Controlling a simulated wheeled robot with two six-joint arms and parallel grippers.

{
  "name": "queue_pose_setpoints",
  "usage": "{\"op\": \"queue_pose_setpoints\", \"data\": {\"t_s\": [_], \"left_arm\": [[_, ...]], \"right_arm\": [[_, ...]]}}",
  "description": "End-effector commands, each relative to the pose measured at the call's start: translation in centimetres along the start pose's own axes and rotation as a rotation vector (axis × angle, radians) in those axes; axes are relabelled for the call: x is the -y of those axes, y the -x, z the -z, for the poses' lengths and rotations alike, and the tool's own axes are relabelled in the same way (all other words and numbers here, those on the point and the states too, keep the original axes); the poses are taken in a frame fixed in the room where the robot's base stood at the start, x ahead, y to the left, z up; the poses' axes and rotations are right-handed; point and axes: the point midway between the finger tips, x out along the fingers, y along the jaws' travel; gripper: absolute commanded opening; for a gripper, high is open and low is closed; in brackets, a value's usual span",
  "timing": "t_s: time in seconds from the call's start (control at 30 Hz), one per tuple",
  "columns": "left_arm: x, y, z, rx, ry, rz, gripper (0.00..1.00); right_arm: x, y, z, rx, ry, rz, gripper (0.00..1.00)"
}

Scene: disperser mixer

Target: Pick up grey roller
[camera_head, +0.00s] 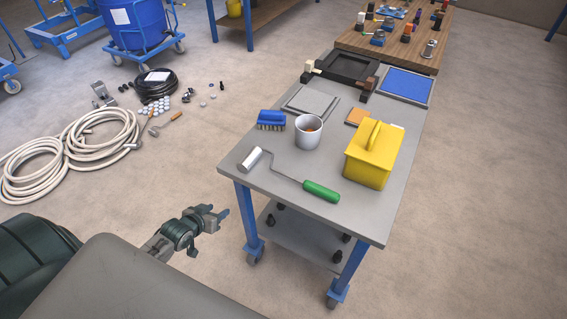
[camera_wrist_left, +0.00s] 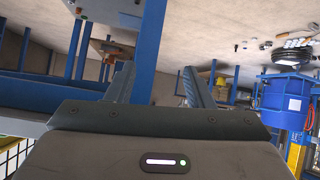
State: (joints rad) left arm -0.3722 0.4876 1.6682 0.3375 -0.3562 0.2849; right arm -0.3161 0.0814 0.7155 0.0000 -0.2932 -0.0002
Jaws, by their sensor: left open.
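The grey roller (camera_head: 251,159) lies on the near left part of the grey cart top. Its thin bent metal rod runs right to a green handle (camera_head: 321,191) near the cart's front edge. My left gripper (camera_head: 219,216) is open and empty, in front of and left of the cart, apart from the roller. In the left wrist view, the two fingers of my left gripper (camera_wrist_left: 157,84) are spread with nothing between them. The roller cannot be made out there. My right gripper is not in view.
The cart (camera_head: 230,169) also holds a blue brush (camera_head: 271,120), a white cup (camera_head: 308,132) and a yellow container (camera_head: 371,158) beyond the roller. A blue cart leg (camera_head: 249,222) stands close to my left gripper. Coiled hoses (camera_head: 101,137) lie on the floor at left.

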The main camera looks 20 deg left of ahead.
Motion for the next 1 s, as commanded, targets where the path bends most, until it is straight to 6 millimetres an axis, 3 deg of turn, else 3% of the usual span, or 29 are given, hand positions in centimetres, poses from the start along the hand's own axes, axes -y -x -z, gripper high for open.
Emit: {"op": "queue_pose_setpoints", "data": {"t_s": [0.03,0.1,0.2,0.27,0.37,0.63,1.0], "left_arm": [[-1.1,2.0,5.2,-0.061,0.002,-0.043,0.48],[-2.8,3.9,9.9,-0.127,0.018,-0.101,0.48],[-4.7,6.1,14.1,-0.185,0.032,-0.165,0.48],[-5.4,6.8,15.6,-0.205,0.039,-0.190,0.48],[-6.1,6.9,16.6,-0.222,0.045,-0.209,0.48],[-6.9,3.3,17.5,-0.224,0.049,-0.210,0.48],[-7.6,0.3,18.2,-0.223,0.050,-0.211,0.48]], "right_arm": [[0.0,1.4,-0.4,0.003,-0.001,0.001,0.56],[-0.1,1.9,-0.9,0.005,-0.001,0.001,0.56],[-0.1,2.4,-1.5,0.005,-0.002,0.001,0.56],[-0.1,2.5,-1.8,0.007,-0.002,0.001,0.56],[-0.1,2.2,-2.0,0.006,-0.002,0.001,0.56],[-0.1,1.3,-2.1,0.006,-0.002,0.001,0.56],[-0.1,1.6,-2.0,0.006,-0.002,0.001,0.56]]}}
